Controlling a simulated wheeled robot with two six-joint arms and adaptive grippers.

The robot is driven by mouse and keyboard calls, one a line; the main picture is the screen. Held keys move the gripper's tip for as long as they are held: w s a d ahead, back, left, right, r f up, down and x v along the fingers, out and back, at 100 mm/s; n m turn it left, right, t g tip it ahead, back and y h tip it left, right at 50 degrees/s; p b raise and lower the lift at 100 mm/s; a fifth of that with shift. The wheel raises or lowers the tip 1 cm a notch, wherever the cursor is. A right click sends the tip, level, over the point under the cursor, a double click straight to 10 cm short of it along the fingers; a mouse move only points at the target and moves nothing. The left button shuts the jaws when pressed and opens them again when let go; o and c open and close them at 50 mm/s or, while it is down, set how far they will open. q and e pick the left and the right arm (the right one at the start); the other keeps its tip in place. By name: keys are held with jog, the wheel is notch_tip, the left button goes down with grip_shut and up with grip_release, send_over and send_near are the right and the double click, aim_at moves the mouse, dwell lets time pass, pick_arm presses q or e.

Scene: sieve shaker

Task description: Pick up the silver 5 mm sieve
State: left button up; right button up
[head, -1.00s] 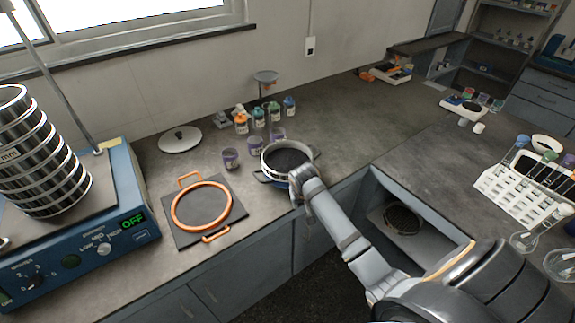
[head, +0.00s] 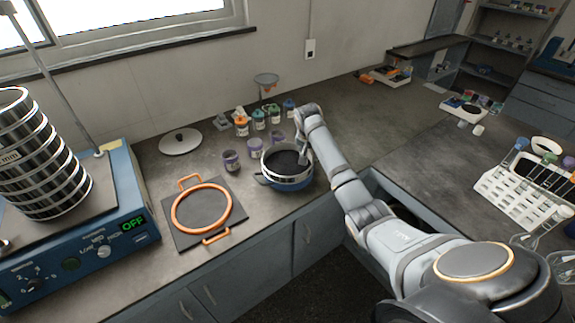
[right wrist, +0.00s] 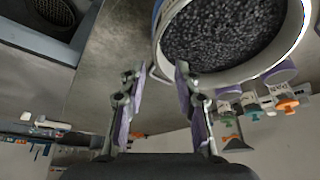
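A round silver sieve (head: 268,158) full of dark granules sits in a blue pan with side handles (head: 284,184) near the counter's front edge. I cannot read a size on it. In the right wrist view the silver rim (right wrist: 296,45) and granules fill the upper right. My right gripper (head: 302,158) reaches down at the sieve's right side; it is open. In the right wrist view its fingertips (right wrist: 160,72) are apart, with the rim seemingly between them; contact is unclear. My left gripper is not in view.
A stack of silver sieves (head: 42,160) stands on the blue shaker (head: 120,205), whose display reads OFF. An orange-handled ring (head: 175,208) lies on a dark mat left of the pan. Purple-banded jars (head: 231,160) and small bottles (head: 258,119) stand close behind. A white lid (head: 180,141) lies behind the mat.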

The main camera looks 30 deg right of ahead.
aim_at(312, 164)
jog(key=x, duration=0.5)
jog(key=p+x, duration=0.1)
jog(key=x, duration=0.1)
jog(key=shift+s+d+f, duration=0.15)
jog(key=shift+s+f, duration=0.05)
jog(key=shift+s, duration=0.05)
jog(key=shift+c, duration=0.4)
grip_shut()
jog(key=shift+r, duration=0.1)
